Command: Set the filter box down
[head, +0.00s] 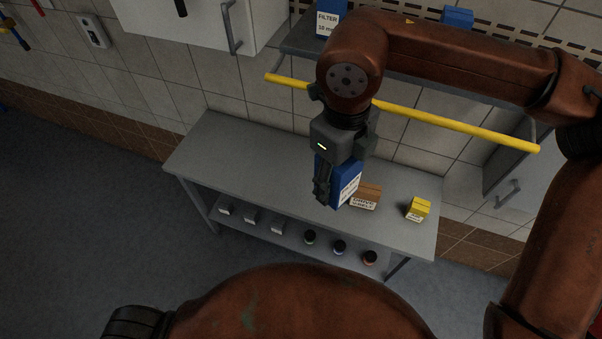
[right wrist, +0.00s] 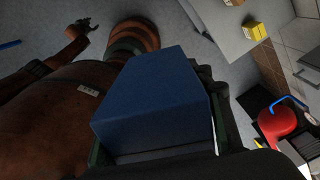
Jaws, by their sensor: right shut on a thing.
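The filter box (head: 347,182) is blue with a white printed label. It hangs from my right gripper (head: 335,190), which points down over the grey bench (head: 225,150) and is shut on it. In the head view I cannot tell whether its lower end touches the bench top. The box fills the middle of the right wrist view (right wrist: 155,100), between the fingers. My left gripper (right wrist: 86,27) shows small and dark at the top left of the right wrist view; its jaws are too small to read. It is not seen in the head view.
A brown carton (head: 365,197) stands just right of the held box, and a yellow box (head: 418,209) further right. The bench's left part is clear. A yellow bar (head: 430,117) crosses above the bench. Another filter box (head: 328,20) stands on the upper shelf. Small items line the lower shelf.

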